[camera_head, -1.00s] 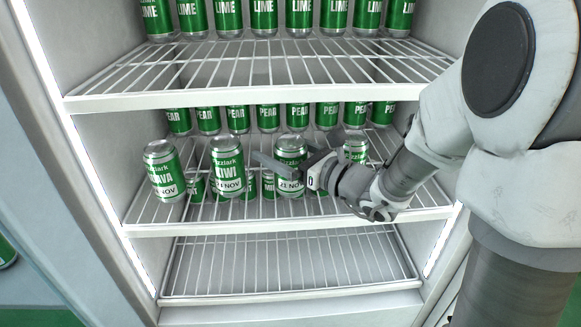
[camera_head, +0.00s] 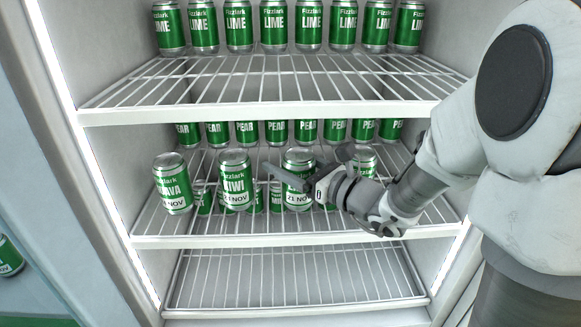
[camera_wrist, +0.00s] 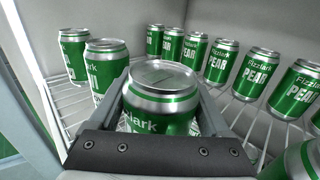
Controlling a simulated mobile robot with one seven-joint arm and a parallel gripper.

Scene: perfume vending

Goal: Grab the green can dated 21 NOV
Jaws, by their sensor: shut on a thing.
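A green can (camera_head: 299,196) with a white date band reading 21 NOV stands upright on the middle shelf. Its flavour name is hidden behind a finger of my gripper. My gripper (camera_head: 303,166) reaches in from the right and is shut on this can, with one finger across its front. In the wrist view, the can (camera_wrist: 160,108) sits between the two fingers of my gripper (camera_wrist: 165,85), its silver lid facing up. I cannot see any gap between can and shelf.
A KIWI can (camera_head: 235,182) and a can ending in AVA (camera_head: 173,185) stand to the left; another can (camera_head: 365,160) stands close right, partly hidden. PEAR cans (camera_wrist: 257,72) line the back. The wire shelf with LIME cans (camera_head: 273,25) is above; the lower shelf (camera_head: 290,275) is empty.

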